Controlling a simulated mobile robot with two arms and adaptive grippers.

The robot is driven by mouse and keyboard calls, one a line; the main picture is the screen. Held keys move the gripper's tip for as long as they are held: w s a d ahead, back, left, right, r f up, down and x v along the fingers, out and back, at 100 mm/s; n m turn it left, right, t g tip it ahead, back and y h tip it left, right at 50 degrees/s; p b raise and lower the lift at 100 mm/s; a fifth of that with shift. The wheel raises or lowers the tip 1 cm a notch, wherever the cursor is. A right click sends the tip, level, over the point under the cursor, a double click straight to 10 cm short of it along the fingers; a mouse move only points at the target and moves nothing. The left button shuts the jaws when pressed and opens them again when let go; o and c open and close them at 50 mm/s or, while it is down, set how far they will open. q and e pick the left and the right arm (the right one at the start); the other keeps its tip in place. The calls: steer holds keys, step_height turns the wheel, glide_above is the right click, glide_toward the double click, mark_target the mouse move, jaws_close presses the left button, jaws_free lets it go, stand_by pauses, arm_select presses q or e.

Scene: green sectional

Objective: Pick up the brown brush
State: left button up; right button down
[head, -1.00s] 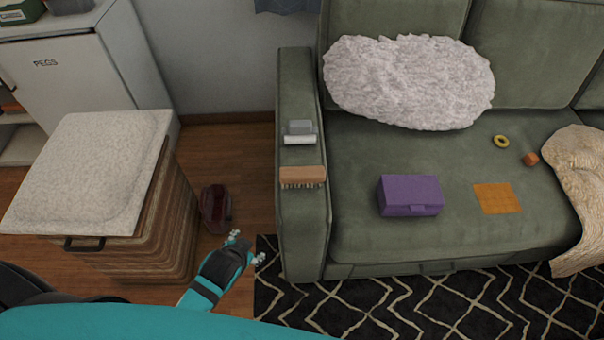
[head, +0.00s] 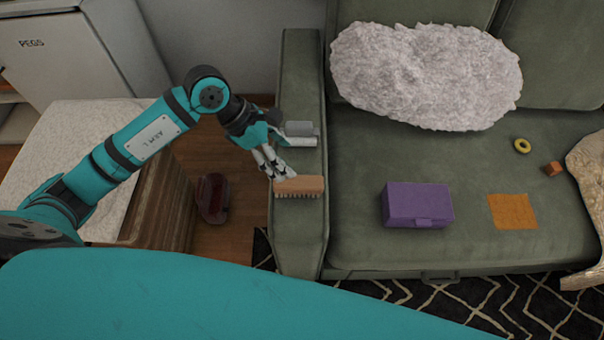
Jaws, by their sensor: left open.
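The brown brush (head: 301,187) lies on the left armrest of the green sofa, its wooden back up and its bristles toward the front. My left gripper (head: 275,172) is open, with its fingers at the brush's left end, just behind and above it. I cannot tell whether the fingers touch the brush. My right gripper is not in view.
A grey and white roller-like item (head: 301,133) lies on the armrest behind the brush, close to my left gripper. A purple box (head: 417,204), an orange cloth (head: 512,211) and a fluffy cushion (head: 425,75) are on the sofa (head: 465,250). A dark red object (head: 212,197) stands on the floor.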

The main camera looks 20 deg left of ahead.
mark_target(295, 181)
arm_select(q)
steer(key=shift+y, duration=0.9)
steer(key=f, duration=0.3)
steer(key=w+f, duration=0.1)
steer(key=f, duration=0.3)
steer(key=d+f+p, duration=0.1)
steer(key=f, duration=0.3)
steer(key=shift+w, duration=0.35)
steer(key=shift+p+x, duration=0.35)
steer(key=shift+x, duration=2.6)
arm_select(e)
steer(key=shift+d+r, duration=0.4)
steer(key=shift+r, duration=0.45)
arm_select(q)
steer(key=shift+a, duration=0.15)
steer(key=c, duration=1.3)
steer(key=shift+c, duration=0.2)
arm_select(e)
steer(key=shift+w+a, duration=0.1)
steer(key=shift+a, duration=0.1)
